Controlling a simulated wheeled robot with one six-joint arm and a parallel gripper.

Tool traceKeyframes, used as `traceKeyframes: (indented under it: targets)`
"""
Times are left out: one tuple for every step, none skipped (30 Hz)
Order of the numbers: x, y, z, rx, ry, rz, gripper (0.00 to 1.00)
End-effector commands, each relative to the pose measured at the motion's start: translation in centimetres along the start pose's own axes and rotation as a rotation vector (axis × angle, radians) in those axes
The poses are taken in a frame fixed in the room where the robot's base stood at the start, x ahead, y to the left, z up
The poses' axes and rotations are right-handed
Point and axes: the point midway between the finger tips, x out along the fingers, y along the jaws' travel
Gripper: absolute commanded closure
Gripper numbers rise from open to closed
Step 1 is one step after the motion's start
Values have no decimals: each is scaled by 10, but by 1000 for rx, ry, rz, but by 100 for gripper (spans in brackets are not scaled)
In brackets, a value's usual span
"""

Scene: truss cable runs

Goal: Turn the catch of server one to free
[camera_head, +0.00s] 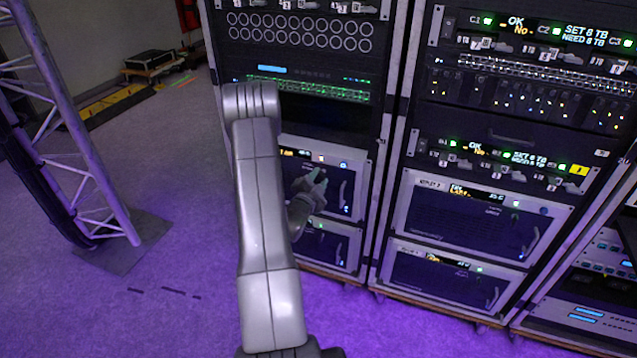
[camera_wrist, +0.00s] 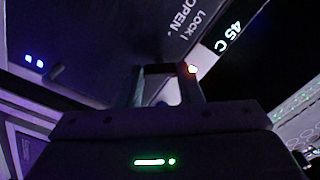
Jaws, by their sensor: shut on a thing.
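The server unit (camera_head: 345,165) my gripper works at is the upper light-framed unit low in the left rack, with a small lit display and a handle on its right. My gripper (camera_head: 312,185) is at its front, partly behind my own arm. In the wrist view my gripper's two fingers (camera_wrist: 163,78) are closed on the catch, a dark part mostly hidden between them. A printed label (camera_wrist: 183,22) reading LOCK and OPEN lies just beyond the fingertips. The view is too dark to tell the catch's angle. A display (camera_wrist: 228,40) reads 45 C.
Another server (camera_head: 335,245) sits directly below. The middle rack (camera_head: 385,200) holds similar units with handles and stands close on the right. A truss leg (camera_head: 90,150) on a base plate stands at the left.

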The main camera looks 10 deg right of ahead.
Motion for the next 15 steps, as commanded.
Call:
traceKeyframes:
  targets:
    - [0, 3, 2, -28, 1, -1, 90]
    - [0, 4, 2, -48, 1, -1, 90]
    - [0, 4, 3, -79, 1, -1, 90]
    - [0, 4, 3, -102, 1, -1, 90]
    - [0, 4, 3, -128, 1, -1, 90]
    - [0, 4, 3, -164, 1, -1, 90]
    - [0, 5, 3, -191, 1, -1, 90]
    - [0, 4, 3, -219, 1, -1, 90]
    - [0, 4, 3, -258, 2, -2, 90]
    - [0, 4, 3, -287, 1, -1, 90]
    - [0, 4, 3, -316, 1, -1, 90]
    - [0, 4, 3, -353, 1, -1, 90]
    - [0, 4, 3, -381, 1, -1, 90]
    - [0, 4, 3, -410, 1, -1, 90]
    - [0, 4, 2, -448, 1, 0, 90]
